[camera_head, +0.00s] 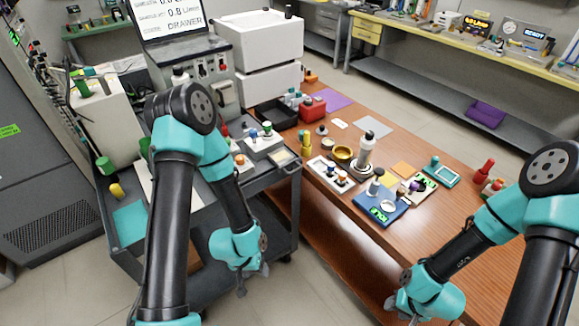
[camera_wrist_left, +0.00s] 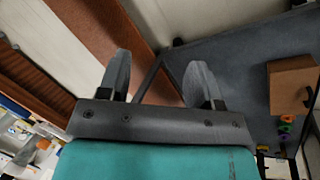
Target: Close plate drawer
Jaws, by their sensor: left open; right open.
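I cannot tell for sure which part is the plate drawer. A grey instrument (camera_head: 187,58) at the back left carries a screen (camera_head: 168,18) that shows the word DRAWER. A white two-tier unit (camera_head: 262,42) stands to its right. My left gripper (camera_head: 252,281) hangs low in front of the grey cart, apart from both. In the left wrist view its two fingers (camera_wrist_left: 158,82) are spread with nothing between them. My right gripper (camera_head: 420,312) is low at the bottom right, beside the wooden table's front edge, and its fingers are mostly hidden.
The grey cart (camera_head: 287,187) and the wooden table (camera_head: 440,220) stand side by side. The table holds a blue tray (camera_head: 367,208), a red case (camera_head: 313,107) and a black bin (camera_head: 275,115). A brown box (camera_wrist_left: 292,85) shows in the left wrist view. Grey floor lies in front.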

